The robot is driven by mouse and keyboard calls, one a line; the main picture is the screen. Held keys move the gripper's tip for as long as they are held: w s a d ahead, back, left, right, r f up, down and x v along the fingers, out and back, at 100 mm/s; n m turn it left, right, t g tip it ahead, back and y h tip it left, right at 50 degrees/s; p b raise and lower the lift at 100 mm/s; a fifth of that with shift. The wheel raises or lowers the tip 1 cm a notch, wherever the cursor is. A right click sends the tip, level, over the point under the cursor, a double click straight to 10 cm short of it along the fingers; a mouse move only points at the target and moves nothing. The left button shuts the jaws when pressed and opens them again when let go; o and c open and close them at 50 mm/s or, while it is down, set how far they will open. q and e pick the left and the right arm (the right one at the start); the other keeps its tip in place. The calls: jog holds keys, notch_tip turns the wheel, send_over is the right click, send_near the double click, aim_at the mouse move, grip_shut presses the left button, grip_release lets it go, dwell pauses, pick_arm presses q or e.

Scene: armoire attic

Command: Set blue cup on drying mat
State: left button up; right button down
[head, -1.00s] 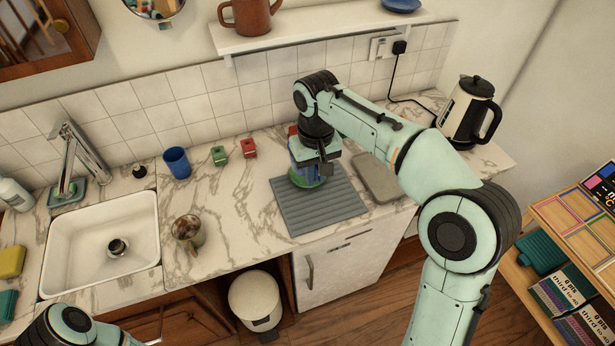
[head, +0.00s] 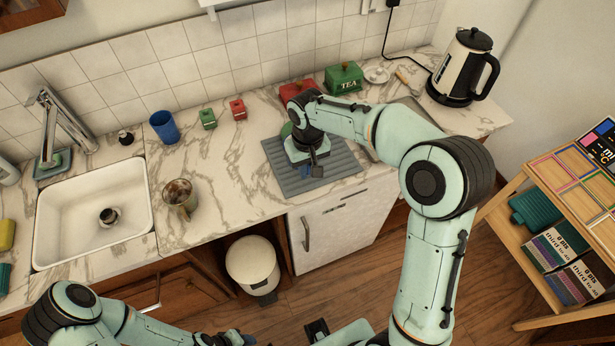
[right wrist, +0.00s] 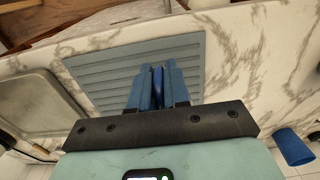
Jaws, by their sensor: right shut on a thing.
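A blue cup (head: 164,127) stands upright on the counter, left of the grey ribbed drying mat (head: 340,178). It also shows at the lower right of the right wrist view (right wrist: 293,147). My right gripper (head: 314,168) is over the mat, which lies below its fingers in the right wrist view (right wrist: 105,72). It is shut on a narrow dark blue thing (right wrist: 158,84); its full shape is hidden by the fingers. A green rounded thing (head: 286,130) shows partly behind my right wrist. My left gripper (head: 235,338) is at the bottom edge; its fingers are unclear.
A mug (head: 179,197) stands between the sink (head: 95,215) and the mat. Small green (head: 207,119) and red (head: 238,109) items sit behind. A red tin (head: 298,90), a green TEA tin (head: 343,77) and a kettle (head: 464,68) stand at the back. Bare counter lies left of the mat.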

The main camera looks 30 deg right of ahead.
jog(key=shift+f, duration=2.2)
jog(key=shift+f, duration=0.15)
jog(key=c, duration=1.1)
grip_release()
jog(key=shift+r, duration=0.25)
notch_tip(320, 180, up, 12)
jog(key=shift+s+f+p, duration=0.1)
jog(key=shift+p, duration=0.45)
